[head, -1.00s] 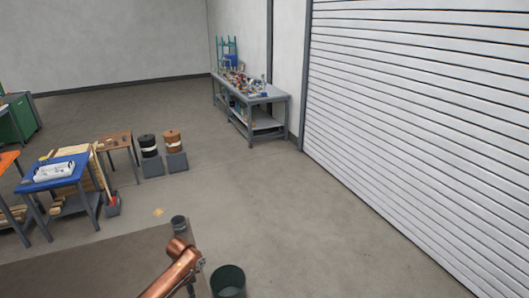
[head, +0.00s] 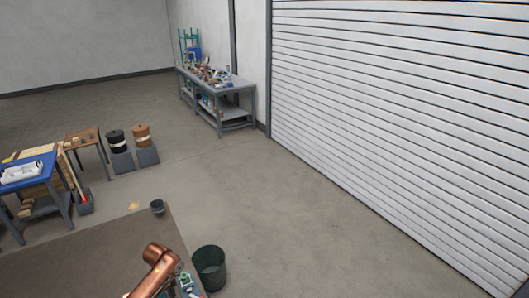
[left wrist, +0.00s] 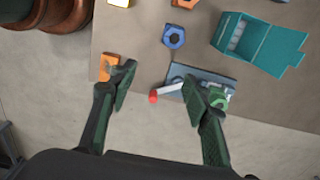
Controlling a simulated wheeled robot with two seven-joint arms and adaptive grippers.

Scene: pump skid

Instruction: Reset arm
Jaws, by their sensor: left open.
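In the left wrist view my left gripper (left wrist: 158,84) is open, its dark green fingers spread wide with nothing clearly held between them. Below the fingers is a blue-grey plate (left wrist: 208,74) carrying a pale lever (left wrist: 168,88) with a red knob (left wrist: 153,97) and a green part (left wrist: 218,97). The right finger covers part of the plate. The red knob appears between the fingers; I cannot tell their height above it. An orange piece (left wrist: 106,68) shows beside the left fingertip. My right gripper is not in view.
A blue ring-shaped piece (left wrist: 174,36) and an open teal box (left wrist: 258,44) lie on the brown tabletop (head: 85,265). A dark bin (head: 209,268) stands beside the table. A blue table (head: 28,172) and grey workbench (head: 218,88) stand farther off. The floor between is mostly clear.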

